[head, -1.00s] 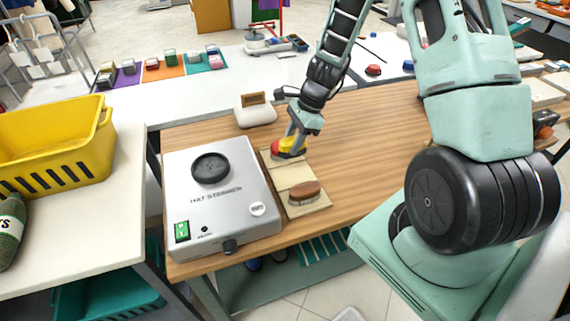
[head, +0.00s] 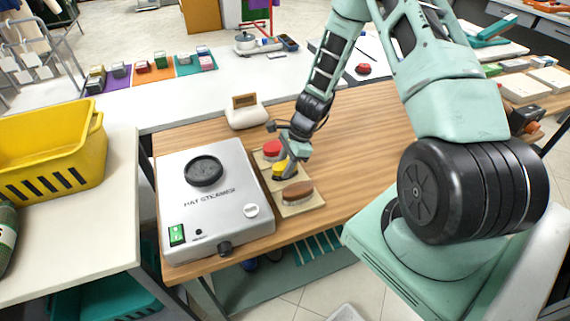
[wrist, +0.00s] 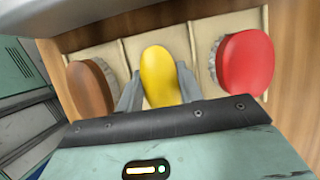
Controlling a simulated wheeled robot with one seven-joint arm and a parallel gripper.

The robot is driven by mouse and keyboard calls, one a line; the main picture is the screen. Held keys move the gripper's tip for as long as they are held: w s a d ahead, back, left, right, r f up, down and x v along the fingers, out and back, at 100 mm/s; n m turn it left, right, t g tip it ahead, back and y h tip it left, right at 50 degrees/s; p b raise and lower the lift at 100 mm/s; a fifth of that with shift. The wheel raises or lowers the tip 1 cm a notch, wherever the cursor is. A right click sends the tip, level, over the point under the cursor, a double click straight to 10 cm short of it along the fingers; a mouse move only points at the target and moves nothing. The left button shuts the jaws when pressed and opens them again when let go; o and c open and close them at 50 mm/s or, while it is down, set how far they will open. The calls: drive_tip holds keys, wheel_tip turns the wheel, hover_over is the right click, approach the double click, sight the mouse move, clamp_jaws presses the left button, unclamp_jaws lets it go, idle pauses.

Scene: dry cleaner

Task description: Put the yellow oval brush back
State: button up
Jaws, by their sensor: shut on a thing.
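The yellow oval brush (head: 281,171) is between my gripper's fingers (head: 288,164), and it also shows in the wrist view (wrist: 160,75). My gripper (wrist: 158,88) is shut on it. The brush is at the middle section of a beige three-part holder (head: 311,206). A red brush (head: 272,148) occupies the far section and a brown brush (head: 297,191) the near one. In the wrist view the red brush (wrist: 246,64) is right of the yellow one and the brown brush (wrist: 90,88) is left. I cannot tell whether the yellow brush touches the holder.
A grey hat steamer (head: 215,215) stands close left of the holder. The wooden table (head: 365,130) is clear to the right. A yellow basket (head: 50,150) stands on the left counter.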

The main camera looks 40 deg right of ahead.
drive_tip(key=shift+f, duration=0.15)
drive_tip(key=o, duration=1)
drive_tip(key=shift+c, duration=0.2)
